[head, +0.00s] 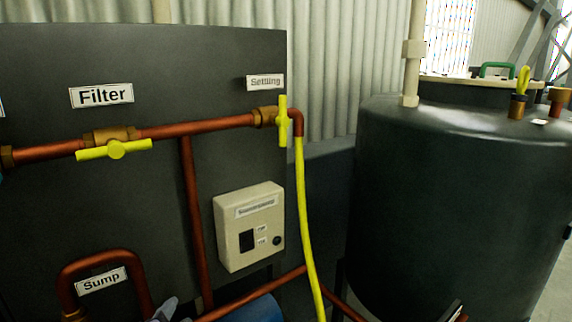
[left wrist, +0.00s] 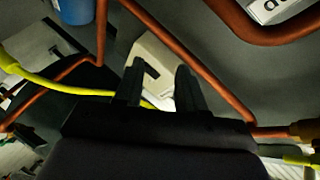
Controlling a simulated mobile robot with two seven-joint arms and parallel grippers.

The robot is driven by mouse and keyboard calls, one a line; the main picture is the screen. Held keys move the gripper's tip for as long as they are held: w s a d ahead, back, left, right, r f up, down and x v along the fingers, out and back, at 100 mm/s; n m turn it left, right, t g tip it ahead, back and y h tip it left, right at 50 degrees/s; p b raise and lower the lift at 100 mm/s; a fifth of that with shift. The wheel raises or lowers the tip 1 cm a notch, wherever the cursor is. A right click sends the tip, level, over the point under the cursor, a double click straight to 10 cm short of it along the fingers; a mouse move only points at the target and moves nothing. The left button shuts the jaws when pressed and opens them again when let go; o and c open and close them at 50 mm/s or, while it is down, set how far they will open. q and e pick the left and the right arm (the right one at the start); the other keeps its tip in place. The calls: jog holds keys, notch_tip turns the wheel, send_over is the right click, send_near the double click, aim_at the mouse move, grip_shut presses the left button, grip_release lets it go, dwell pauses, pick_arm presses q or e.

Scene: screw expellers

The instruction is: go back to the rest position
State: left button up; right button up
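My left gripper (head: 166,311) shows only as a small grey piece at the bottom edge of the head view, below the panel and right of the Sump label. In the left wrist view its two dark fingers (left wrist: 160,70) stand apart, with nothing held between them. The cream control box (left wrist: 158,75) shows behind and between the fingers, apart from them as far as I can tell. A small dark piece at the lower right of the head view may be part of my right arm or gripper; its state cannot be made out.
The dark panel (head: 60,210) carries copper pipes, a horizontal yellow Filter handle (head: 115,150), an upright yellow Settling handle (head: 283,121) and the control box (head: 249,227). A yellow hose (head: 304,225) hangs beside it. A large dark tank (head: 450,210) stands right. A blue cylinder (head: 255,309) sits low.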

pick_arm(q)
jog(key=s+f+n+g+h+p, duration=0.2)
jog(key=s+f+n, duration=0.7)
jog(key=s+f, duration=0.9)
jog(key=shift+s+a+f+g+h+p, duration=0.3)
jog(key=shift+s+g+h+p, duration=0.1)
jog(key=shift+s+g+h, duration=0.6)
